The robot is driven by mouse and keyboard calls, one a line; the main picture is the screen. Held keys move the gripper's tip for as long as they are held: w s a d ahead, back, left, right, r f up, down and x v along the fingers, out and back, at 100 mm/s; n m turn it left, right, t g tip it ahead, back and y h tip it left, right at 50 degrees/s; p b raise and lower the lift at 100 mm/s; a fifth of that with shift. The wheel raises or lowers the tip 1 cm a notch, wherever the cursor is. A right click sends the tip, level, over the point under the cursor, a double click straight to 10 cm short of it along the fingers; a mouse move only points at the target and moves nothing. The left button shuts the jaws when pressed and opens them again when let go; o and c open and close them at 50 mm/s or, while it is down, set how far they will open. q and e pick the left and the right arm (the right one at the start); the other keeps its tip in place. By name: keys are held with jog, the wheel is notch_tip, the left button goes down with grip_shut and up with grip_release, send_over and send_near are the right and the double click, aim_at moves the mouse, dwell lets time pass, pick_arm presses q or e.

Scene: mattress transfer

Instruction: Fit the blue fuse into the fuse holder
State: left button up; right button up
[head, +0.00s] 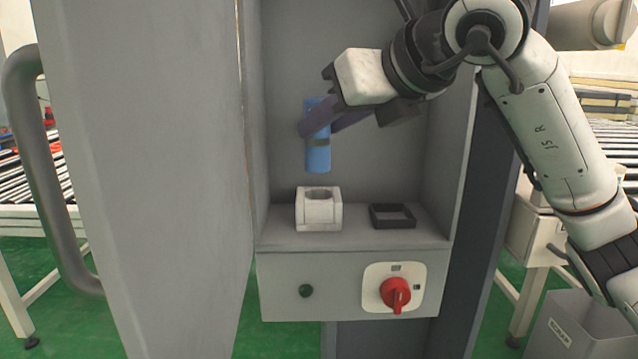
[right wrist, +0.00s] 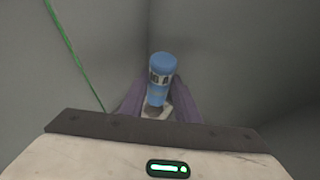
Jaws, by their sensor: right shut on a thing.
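The blue fuse (head: 318,155) is a blue cylinder with a dark band. My right gripper (head: 318,122) is shut on its upper half and holds it upright inside the cabinet. The fuse also shows in the right wrist view (right wrist: 161,68), between the purple fingers (right wrist: 158,98). The fuse holder (head: 318,212) is a white block with a round recess in its top, on the cabinet's shelf. In the head view the fuse's lower end is above the recess, apart from it. In the right wrist view the holder is mostly hidden behind the fuse. My left gripper is not in view.
A black square frame (head: 393,216) lies on the shelf right of the holder. Below are a red rotary switch (head: 396,293) and a dark green button (head: 305,291). The open cabinet door (head: 150,170) stands at left; the cabinet walls enclose the shelf.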

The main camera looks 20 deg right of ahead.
aim_at(324, 172)
jog(key=f, duration=0.2)
jog(key=shift+s+f, duration=0.2)
jog(key=shift+f, duration=0.15)
jog(key=shift+f+b, duration=0.3)
jog(key=shift+f, duration=1.7)
jog(key=shift+f, duration=0.1)
jog(key=shift+f+b, duration=0.2)
jog(key=shift+b, duration=0.1)
jog(key=o, duration=1.1)
jog(key=shift+r, duration=0.1)
